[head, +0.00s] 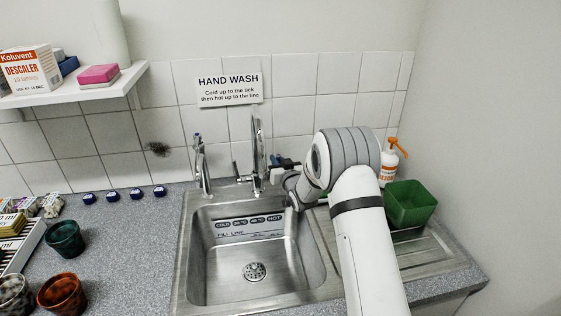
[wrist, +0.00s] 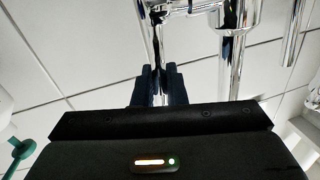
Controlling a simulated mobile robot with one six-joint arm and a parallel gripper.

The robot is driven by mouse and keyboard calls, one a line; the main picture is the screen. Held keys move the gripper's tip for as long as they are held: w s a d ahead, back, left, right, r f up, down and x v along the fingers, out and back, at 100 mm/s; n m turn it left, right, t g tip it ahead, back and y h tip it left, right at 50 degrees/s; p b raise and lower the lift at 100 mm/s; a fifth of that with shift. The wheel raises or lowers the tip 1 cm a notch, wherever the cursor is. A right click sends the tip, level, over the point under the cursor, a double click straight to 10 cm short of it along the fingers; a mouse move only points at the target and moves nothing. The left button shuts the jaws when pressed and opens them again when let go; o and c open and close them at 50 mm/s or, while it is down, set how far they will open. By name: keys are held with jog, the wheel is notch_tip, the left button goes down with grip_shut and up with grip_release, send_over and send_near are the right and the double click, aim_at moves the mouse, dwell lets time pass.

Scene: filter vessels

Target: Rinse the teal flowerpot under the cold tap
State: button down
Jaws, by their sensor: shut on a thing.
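A dark teal flowerpot (head: 65,238) stands on the counter left of the sink, apart from my gripper. A tall chrome tap (head: 258,150) rises at the back of the sink. A shorter chrome tap (head: 201,165) with a bluish tip stands to its left. My gripper (head: 278,164) is at the right side of the tall tap, partly hidden by my arm. In the wrist view, the dark fingers (wrist: 158,88) are shut on a thin chrome bar (wrist: 158,50), apparently the tap's lever. I cannot tell whether water runs.
The sink (head: 250,270) is empty, with a labelled strip (head: 248,226) on its back wall. A green tub (head: 410,204) and a pump bottle (head: 390,165) stand right of my arm. A shelf (head: 70,92) hangs at upper left.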

jog(key=shift+f+b, duration=0.15)
jog(key=shift+b, duration=0.2)
jog(key=b, duration=0.2)
jog(key=shift+s+d+f+t+b, duration=0.1)
jog(key=shift+f+t+b, duration=0.1)
jog(key=shift+t+b, duration=0.15)
jog(key=shift+s+b, duration=0.15)
jog(key=shift+b, duration=1.05)
jog(key=s+t+y+b, duration=0.1)
jog(key=t+b, duration=0.1)
jog(key=b, duration=0.7)
jog(key=shift+s+d+n, duration=0.1)
jog(key=shift+d+n, duration=0.05)
jog(key=shift+n, duration=0.25)
jog(key=shift+r, duration=0.25)
jog(key=c, duration=1.6)
grip_release()
jog(key=shift+o, duration=0.2)
